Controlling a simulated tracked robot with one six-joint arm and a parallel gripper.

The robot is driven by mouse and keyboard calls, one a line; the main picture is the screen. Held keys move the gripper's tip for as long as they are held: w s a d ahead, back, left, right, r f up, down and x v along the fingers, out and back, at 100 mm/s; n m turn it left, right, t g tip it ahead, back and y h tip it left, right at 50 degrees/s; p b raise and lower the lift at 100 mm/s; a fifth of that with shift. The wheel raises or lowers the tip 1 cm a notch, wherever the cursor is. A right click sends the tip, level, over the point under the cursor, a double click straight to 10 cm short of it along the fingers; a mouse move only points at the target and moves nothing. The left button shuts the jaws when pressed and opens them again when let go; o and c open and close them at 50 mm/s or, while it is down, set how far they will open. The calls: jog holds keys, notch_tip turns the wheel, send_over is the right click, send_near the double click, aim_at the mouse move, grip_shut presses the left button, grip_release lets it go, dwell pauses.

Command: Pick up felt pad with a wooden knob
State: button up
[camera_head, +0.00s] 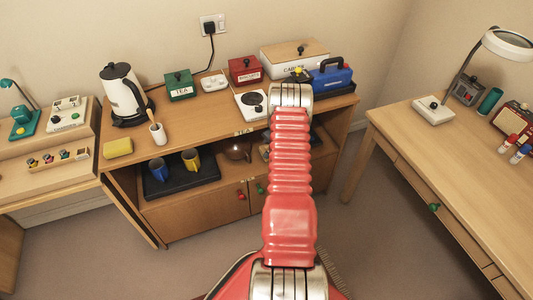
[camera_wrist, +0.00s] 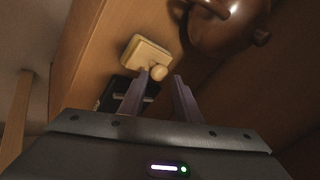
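The felt pad (camera_wrist: 145,52) is a pale, roughly square block with a round wooden knob (camera_wrist: 158,72). In the wrist view it lies on a wooden surface just beyond my fingertips. My gripper (camera_wrist: 161,77) is open, its two dark fingers apart. The knob appears between the fingertip lines, nearer the left finger; I cannot tell whether it is between the fingers in depth. Nothing is held. In the head view my red arm reaches over the sideboard (camera_head: 195,212) and hides my gripper; I cannot make out the pad clearly there.
A brown teapot (camera_wrist: 228,22) is close right of the pad; it also shows on the sideboard's shelf (camera_head: 238,150). A dark object (camera_wrist: 115,95) lies by the left finger. A dark tray (camera_head: 180,184) with blue and yellow mugs is left of the teapot. The sideboard top is above the shelf.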

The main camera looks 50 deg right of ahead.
jog(key=shift+x, duration=1.9)
grip_shut()
